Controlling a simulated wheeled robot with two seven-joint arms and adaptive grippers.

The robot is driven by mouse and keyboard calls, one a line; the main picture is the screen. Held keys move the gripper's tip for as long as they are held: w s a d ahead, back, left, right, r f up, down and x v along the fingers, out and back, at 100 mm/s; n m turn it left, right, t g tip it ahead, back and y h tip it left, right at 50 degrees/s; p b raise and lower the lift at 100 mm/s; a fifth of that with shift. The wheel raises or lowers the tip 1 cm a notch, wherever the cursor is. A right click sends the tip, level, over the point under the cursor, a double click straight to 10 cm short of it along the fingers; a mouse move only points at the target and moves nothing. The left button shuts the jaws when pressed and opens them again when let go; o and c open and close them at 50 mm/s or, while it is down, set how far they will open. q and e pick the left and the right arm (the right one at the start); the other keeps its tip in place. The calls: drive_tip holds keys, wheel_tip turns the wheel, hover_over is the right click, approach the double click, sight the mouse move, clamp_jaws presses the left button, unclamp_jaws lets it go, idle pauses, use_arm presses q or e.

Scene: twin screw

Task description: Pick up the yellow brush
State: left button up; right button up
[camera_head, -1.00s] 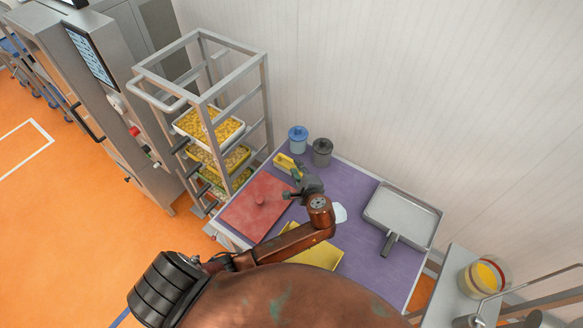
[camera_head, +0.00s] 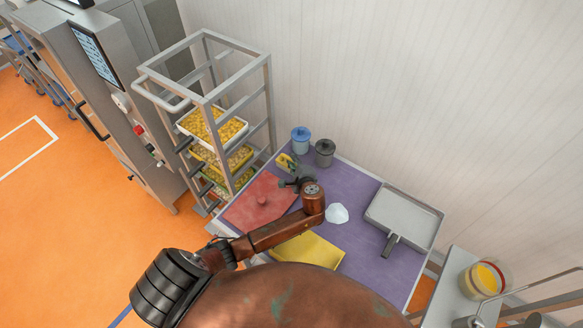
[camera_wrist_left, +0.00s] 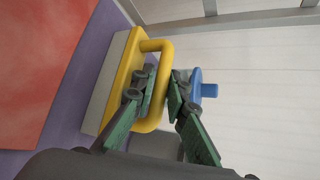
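The yellow brush (camera_head: 284,160) is at the far left corner of the purple table (camera_head: 352,190), partly hidden by my left gripper. In the left wrist view the brush (camera_wrist_left: 125,62) has a pale bristle block and a yellow loop handle. My left gripper (camera_head: 288,167) is at the brush. In the left wrist view its green fingers (camera_wrist_left: 164,88) lie on either side of the handle bar, one inside the loop and one outside. Whether the brush touches the table is unclear. My right gripper is out of view.
A blue canister (camera_head: 300,140) and a grey canister (camera_head: 324,152) stand close to the brush. A red board (camera_head: 250,207), a yellow board (camera_head: 312,253), a white item (camera_head: 337,213) and a metal tray (camera_head: 402,212) lie on the table. A tray rack (camera_head: 268,95) stands at left.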

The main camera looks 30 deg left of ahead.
use_arm(q)
clamp_jaws()
idle(0.4)
